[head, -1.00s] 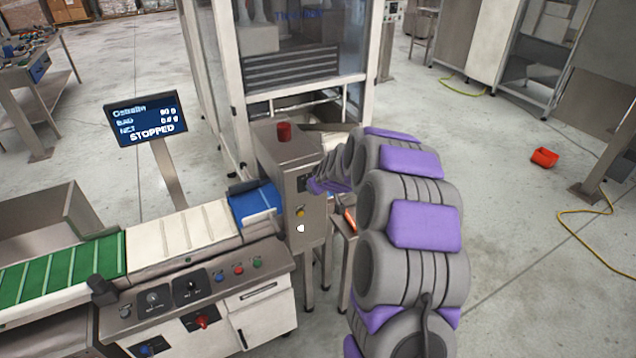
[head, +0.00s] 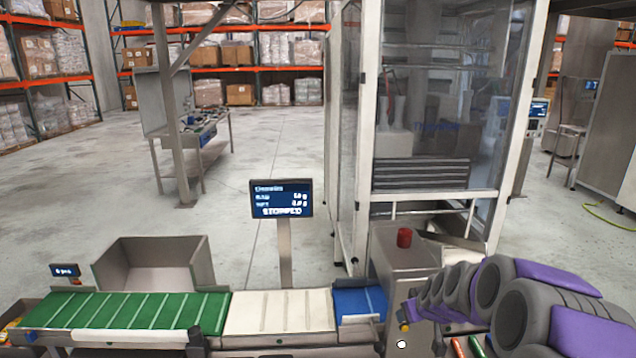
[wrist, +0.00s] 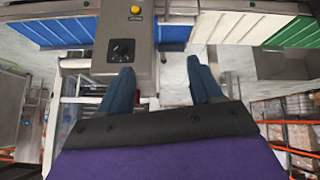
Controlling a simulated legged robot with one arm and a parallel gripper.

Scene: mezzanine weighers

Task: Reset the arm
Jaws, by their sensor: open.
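My arm enters the head view at the lower right as a chain of grey segments with purple pads. In the head view its far end is small, near the steel control box, and the fingers cannot be made out there. In the wrist view my gripper (wrist: 165,82) shows two dark blue fingers spread wide apart with nothing between them. A grey steel control box (wrist: 121,45) with a black knob and a yellow button lies just beyond the left finger; I cannot tell whether they touch.
The conveyor has a green belt (head: 120,311), a white section (head: 280,312) and a blue section (head: 358,303). A screen (head: 281,198) reads STOPPED. A glass-walled machine (head: 430,110) stands behind. Open floor lies at left centre.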

